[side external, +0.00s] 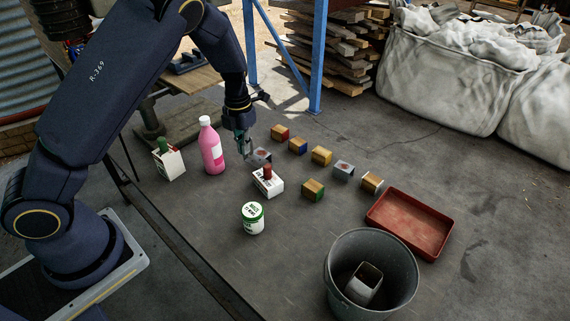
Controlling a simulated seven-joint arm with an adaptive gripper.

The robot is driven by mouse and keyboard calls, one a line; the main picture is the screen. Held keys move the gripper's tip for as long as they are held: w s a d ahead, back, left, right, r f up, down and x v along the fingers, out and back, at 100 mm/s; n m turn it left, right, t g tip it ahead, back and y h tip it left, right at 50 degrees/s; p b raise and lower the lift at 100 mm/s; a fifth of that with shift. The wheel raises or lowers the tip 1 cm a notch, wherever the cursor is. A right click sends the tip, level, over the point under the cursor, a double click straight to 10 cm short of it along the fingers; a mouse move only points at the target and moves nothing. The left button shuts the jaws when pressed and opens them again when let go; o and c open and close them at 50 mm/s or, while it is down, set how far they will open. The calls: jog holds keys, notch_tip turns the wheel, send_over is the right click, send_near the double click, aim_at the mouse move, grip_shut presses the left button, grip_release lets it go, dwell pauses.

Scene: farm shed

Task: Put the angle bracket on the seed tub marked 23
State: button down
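My gripper (246,150) hangs pointing down, its tips close to a small grey metal piece (262,155) with a reddish mark. I cannot tell whether they touch or whether the fingers are open. A similar grey piece (343,169) with a red mark sits to the right among the small blocks. Either may be the angle bracket; their shape is too small to be sure. A white tub (252,218) with a green-and-white lid stands upright in front. Its lettering is too small to read, so I cannot confirm a 23.
A white carton with a red top (268,182), pink bottle (211,146) and green-topped carton (168,160) are near. A red tray (410,224) and grey bucket (335,285) are at the right front.

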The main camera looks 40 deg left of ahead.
aim_at(253, 218)
jog(key=s+d+m, duration=0.1)
jog(key=s+d, duration=0.5)
jog(key=s, duration=0.2)
notch_tip(253, 218, down, 8)
jog(key=shift+d, duration=0.15)
jog(key=c, duration=1.8)
grip_release()
jog(key=shift+s, duration=0.1)
jog(key=shift+c, duration=0.2)
jog(key=o, duration=0.5)
